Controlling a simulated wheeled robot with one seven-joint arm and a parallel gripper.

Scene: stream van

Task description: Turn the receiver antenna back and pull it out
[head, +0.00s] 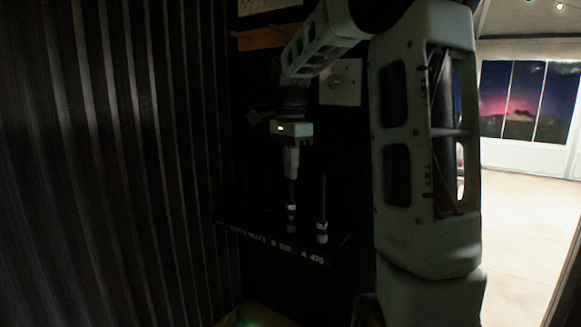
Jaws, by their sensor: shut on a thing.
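My gripper (291,176) points straight down and is shut on the top of a thin black antenna (291,215). This antenna stands upright, with a pale band and a pale collar near its foot. A second, similar antenna (322,208) stands upright just to the right, apart from my gripper. Both stand at a black receiver or ledge (287,247) with white lettering along its front edge. The scene is dark, so I cannot tell whether the held antenna's foot is seated in its socket.
A dark ribbed wall (110,160) fills the left side. A pale plate (341,82) is on the dark back wall, and an orange-brown strip (262,39) is higher up. My own arm covers the right of centre. Bright open floor (525,215) lies at the far right.

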